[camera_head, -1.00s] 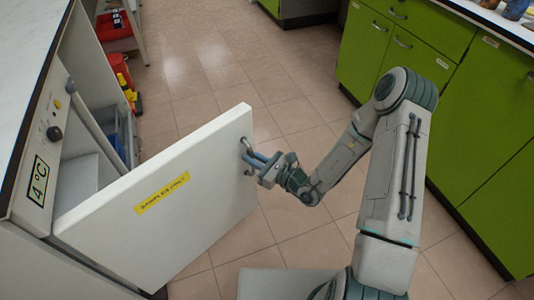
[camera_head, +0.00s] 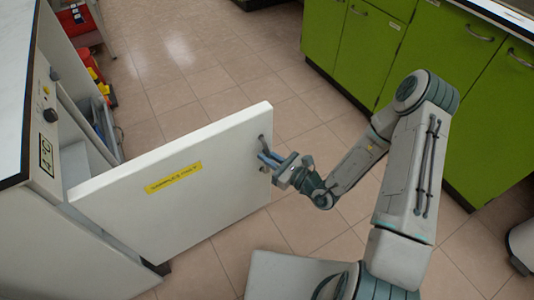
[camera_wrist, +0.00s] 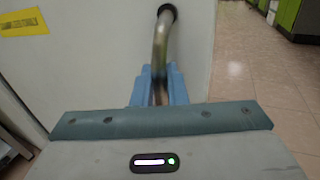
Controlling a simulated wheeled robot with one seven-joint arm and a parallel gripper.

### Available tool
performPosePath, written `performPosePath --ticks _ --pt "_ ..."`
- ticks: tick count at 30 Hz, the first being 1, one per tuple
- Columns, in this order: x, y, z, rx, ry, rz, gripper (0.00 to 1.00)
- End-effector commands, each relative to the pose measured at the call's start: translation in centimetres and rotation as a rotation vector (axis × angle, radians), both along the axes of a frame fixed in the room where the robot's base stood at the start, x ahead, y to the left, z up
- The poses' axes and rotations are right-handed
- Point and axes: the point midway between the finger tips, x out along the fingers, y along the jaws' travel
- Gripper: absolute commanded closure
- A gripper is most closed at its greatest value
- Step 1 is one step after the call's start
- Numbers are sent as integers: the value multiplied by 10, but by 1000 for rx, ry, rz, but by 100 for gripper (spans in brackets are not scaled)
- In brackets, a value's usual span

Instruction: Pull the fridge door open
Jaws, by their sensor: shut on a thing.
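The white fridge door (camera_head: 190,205) stands open, swung out from the fridge body (camera_head: 45,215) at the left. A yellow label is on its front face. The metal door handle (camera_wrist: 161,40) is a curved bar near the door's free edge; it is small in the head view (camera_head: 262,142). My gripper (camera_head: 271,160) is at the handle, and its blue fingers (camera_wrist: 158,88) are shut on the bar, one on each side. The lower part of the handle is hidden behind the fingers and the gripper body.
Green cabinets (camera_head: 370,45) stand at the back right. Tiled floor (camera_head: 215,70) is open between the door and the cabinets. A whitish rounded object (camera_head: 522,245) is at the right edge.

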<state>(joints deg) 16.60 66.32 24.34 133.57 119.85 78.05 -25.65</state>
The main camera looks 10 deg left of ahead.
Motion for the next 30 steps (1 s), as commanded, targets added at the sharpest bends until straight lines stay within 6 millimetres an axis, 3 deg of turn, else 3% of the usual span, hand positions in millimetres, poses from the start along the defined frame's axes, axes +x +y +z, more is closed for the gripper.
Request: performPosePath --ticks 9,10,12,23,30 --pt "-5 6 0 1 3 19 100" --pt "-5 6 0 1 3 19 82" --pt "-5 6 0 2 3 18 70" --pt "-3 -5 0 -1 0 2 70" --pt "-24 -43 1 -2 3 -1 70"
